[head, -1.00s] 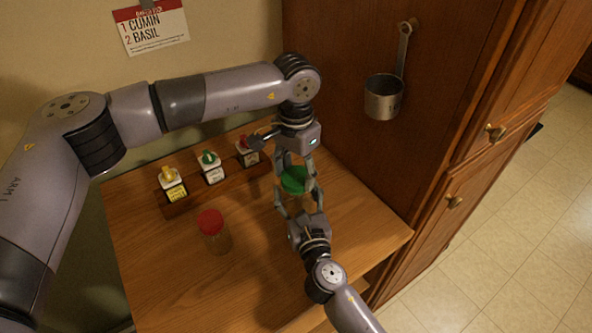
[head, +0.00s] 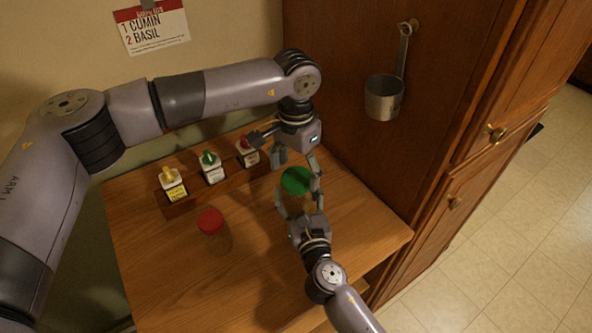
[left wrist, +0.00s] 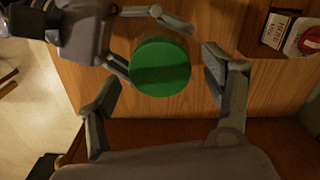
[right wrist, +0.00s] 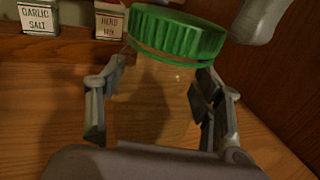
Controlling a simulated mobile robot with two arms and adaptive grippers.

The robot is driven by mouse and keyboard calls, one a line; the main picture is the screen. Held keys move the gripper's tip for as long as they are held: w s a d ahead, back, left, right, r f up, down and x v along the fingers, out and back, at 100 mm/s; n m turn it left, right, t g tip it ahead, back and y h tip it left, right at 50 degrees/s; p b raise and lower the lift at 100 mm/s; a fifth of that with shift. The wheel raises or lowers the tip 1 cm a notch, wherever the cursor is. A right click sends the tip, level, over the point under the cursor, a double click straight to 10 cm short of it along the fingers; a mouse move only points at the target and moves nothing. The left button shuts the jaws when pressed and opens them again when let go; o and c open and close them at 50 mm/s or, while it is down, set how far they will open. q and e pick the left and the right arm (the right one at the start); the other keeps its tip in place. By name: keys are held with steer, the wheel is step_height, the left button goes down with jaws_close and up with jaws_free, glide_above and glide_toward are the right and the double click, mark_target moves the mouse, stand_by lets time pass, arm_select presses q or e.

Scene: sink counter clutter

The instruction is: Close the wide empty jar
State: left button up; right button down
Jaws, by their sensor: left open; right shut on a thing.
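The wide clear jar (right wrist: 160,100) looks empty and stands between the fingers of my right gripper (right wrist: 155,108), which is shut on it. A green lid (head: 296,180) sits on the jar's mouth; it also shows in the right wrist view (right wrist: 178,35) and from above in the left wrist view (left wrist: 160,67). I cannot tell how tight the lid is. My left gripper (head: 293,156) is open and empty above the lid, clear of it. Its spread fingers show on either side of the lid in the left wrist view (left wrist: 158,85).
A jar with a red lid (head: 210,222) stands on the wooden counter (head: 170,270), left of my right gripper. A rack (head: 213,184) with small spice bottles is at the back. A metal cup (head: 384,98) hangs on the cabinet side at right. The counter front left is clear.

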arm_select(q)
steer(key=shift+r, duration=1.9)
arm_select(e)
steer(key=shift+f, duration=0.1)
arm_select(q)
steer(key=shift+c, duration=0.4)
